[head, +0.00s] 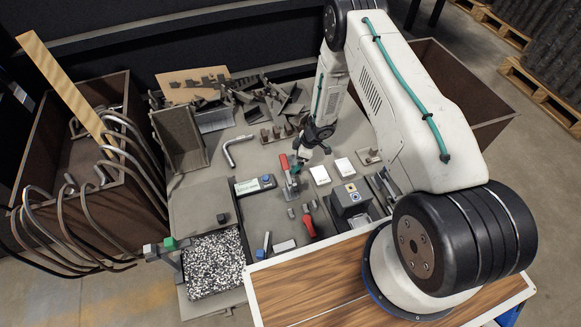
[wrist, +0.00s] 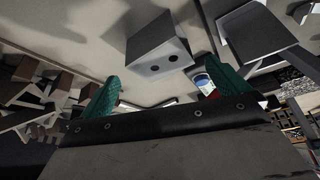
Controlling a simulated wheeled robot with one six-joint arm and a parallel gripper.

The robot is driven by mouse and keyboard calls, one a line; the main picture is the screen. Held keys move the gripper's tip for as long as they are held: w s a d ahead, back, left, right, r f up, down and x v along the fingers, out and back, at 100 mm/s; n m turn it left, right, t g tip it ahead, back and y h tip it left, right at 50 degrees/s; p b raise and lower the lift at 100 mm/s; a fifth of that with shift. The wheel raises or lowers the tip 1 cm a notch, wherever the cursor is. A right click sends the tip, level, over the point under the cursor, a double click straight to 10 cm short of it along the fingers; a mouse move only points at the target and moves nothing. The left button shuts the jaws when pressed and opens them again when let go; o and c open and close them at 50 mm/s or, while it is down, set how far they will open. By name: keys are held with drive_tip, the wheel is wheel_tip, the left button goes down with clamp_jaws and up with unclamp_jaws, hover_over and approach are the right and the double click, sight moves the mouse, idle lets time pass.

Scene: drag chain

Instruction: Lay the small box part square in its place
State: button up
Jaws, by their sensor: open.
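My gripper (head: 304,157) is over the middle of the table in the head view, beside a red-handled clamp. In the wrist view its two green fingers (wrist: 169,78) stand wide apart with nothing between them. A small grey box part (wrist: 158,55) with two dark holes in its near face lies beyond the fingertips, apart from them. In the head view I cannot tell which piece this box is; two small white blocks (head: 320,174) (head: 344,166) lie just right of my gripper. I cannot tell which spot is the part's place.
The red clamp (head: 287,172) stands close left of my gripper. A grey machine block (head: 350,198) and a red-handled tool (head: 308,225) are nearer. Brackets and scrap pieces (head: 260,98) crowd the back. A bin of bent tubes (head: 100,150) is left. A grey plate (head: 195,205) has bare room.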

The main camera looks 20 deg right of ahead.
sight(291, 163)
drive_tip(key=x, duration=0.5)
drive_tip(key=shift+s, duration=0.1)
drive_tip(key=c, duration=1.1)
